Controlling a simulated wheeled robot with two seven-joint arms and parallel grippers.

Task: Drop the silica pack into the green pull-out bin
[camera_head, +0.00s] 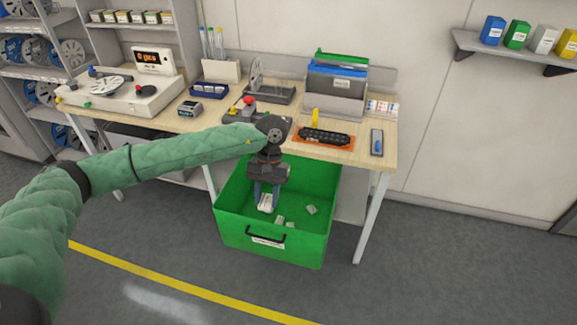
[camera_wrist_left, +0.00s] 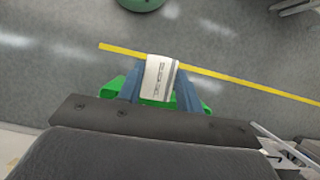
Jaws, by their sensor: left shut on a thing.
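The green pull-out bin (camera_head: 238,232) stands out below the front of the workbench, with a black handle and a label on its front. Several small pale packs (camera_head: 312,209) lie inside it. My left gripper (camera_head: 265,198) points down over the open bin, shut on a white silica pack (camera_head: 265,205). In the left wrist view the silica pack (camera_wrist_left: 159,78) sits between the two blue fingers with printing on its face. Green parts of the bin (camera_wrist_left: 116,84) show beside the fingers. My right gripper is not in view.
The workbench (camera_head: 222,113) above and behind the bin holds a black part on an orange mat (camera_head: 325,140), file folders (camera_head: 336,82), a reel machine (camera_head: 120,95) and small boxes. A yellow floor line (camera_head: 160,278) crosses open grey floor in front.

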